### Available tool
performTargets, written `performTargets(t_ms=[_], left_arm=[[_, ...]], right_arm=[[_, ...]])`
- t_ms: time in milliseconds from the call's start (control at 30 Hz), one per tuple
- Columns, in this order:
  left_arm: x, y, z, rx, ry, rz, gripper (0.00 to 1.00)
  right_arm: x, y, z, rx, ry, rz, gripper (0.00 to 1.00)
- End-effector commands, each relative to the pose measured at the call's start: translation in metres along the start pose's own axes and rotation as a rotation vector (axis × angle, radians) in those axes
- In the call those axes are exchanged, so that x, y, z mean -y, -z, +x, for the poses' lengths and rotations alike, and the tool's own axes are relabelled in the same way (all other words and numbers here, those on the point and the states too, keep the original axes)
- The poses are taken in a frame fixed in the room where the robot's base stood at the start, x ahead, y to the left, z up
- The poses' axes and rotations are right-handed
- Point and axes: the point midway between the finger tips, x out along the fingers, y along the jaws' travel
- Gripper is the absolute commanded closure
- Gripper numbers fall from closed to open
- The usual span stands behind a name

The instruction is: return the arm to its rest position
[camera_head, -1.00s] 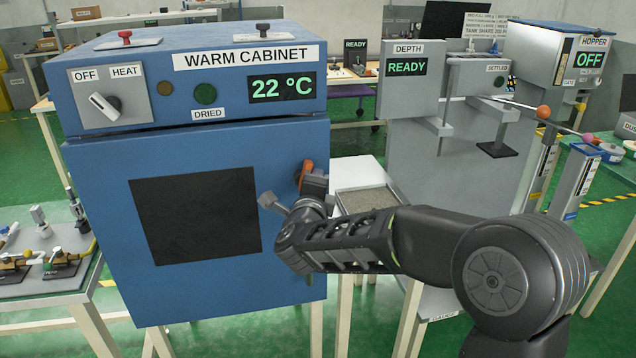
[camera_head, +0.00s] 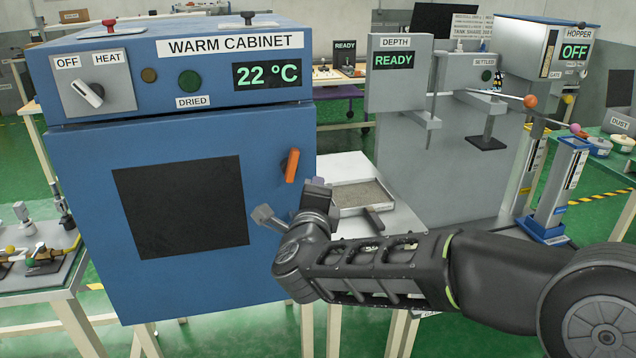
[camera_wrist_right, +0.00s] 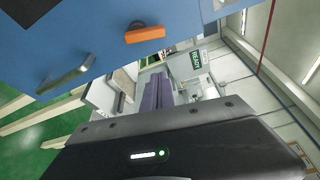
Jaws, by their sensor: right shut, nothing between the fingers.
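My right arm (camera_head: 400,268) reaches in from the lower right of the head view. Its gripper (camera_head: 318,184) is shut and empty, pointing away in front of the warm cabinet's right edge. Its purplish fingers show together in the right wrist view (camera_wrist_right: 160,96). The orange latch (camera_head: 291,165) on the blue warm cabinet (camera_head: 80,225) is just left of the gripper, apart from it; it also shows in the wrist view (camera_wrist_right: 145,34). The grey door handle (camera_head: 267,217) is partly hidden by my wrist. The cabinet door is shut. My left gripper is not in view.
A shallow tray of grey material (camera_head: 362,195) lies on a white table right of the gripper. Behind it stands the grey depth stand (camera_head: 425,165). The hopper (camera_head: 540,50) and blue-based columns (camera_head: 560,185) stand further right. Fittings (camera_head: 35,255) lie on the left bench.

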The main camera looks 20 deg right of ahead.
Motion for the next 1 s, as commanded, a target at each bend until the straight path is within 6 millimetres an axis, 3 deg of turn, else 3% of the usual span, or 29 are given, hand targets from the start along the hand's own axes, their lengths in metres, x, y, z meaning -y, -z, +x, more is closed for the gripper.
performTargets(t_ms=[600,667,733,867,1000], left_arm=[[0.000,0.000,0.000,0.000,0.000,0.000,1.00],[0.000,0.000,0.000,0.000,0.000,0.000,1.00],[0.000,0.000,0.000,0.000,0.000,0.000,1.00],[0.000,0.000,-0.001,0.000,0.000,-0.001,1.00],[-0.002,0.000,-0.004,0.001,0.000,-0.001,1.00]], right_arm=[[-0.001,-0.002,-0.003,0.006,-0.005,-0.032,1.00],[-0.004,-0.010,-0.003,0.040,-0.014,-0.088,1.00],[-0.012,-0.030,-0.007,0.130,-0.021,-0.219,1.00],[-0.069,-0.071,-0.021,0.329,-0.064,-0.518,1.00],[-0.171,-0.091,-0.044,0.560,-0.163,-0.856,1.00]])
